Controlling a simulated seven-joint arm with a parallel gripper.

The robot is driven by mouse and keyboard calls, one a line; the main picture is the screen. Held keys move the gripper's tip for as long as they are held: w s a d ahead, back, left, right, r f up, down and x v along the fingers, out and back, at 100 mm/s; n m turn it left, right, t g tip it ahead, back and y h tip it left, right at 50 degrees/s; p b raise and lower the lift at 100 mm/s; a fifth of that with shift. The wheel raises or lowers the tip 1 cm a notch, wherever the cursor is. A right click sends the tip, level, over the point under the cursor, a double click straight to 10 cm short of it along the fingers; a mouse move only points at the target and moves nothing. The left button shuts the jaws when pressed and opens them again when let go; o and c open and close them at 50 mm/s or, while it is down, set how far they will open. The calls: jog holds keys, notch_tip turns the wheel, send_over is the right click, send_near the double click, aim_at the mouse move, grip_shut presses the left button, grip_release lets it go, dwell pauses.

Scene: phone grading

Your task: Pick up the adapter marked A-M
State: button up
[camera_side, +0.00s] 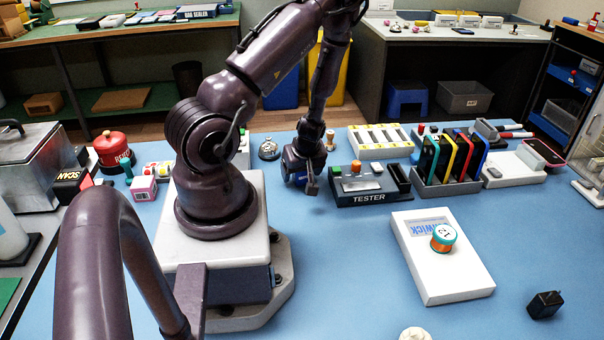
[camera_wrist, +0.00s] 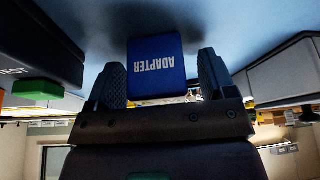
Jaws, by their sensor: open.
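My gripper (camera_side: 308,184) is open and low over the blue table, just left of the tester. In the wrist view my gripper (camera_wrist: 161,75) has its two fingers apart, one on each side of a blue block (camera_wrist: 157,58) lettered ADAPTER, upside down in the picture. A narrow gap shows at the block's right side; on the left the finger is close, and I cannot tell whether it touches. No A-M mark is readable. In the side view the block is mostly hidden by my gripper. A black plug-like block (camera_side: 545,304) lies at the front right, its marking unreadable.
The TESTER unit (camera_side: 372,197) stands just right of my gripper. Behind it are a slotted tray (camera_side: 380,140) and a small brass-coloured stamp (camera_side: 330,141).

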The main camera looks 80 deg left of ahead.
jog(key=c, duration=1)
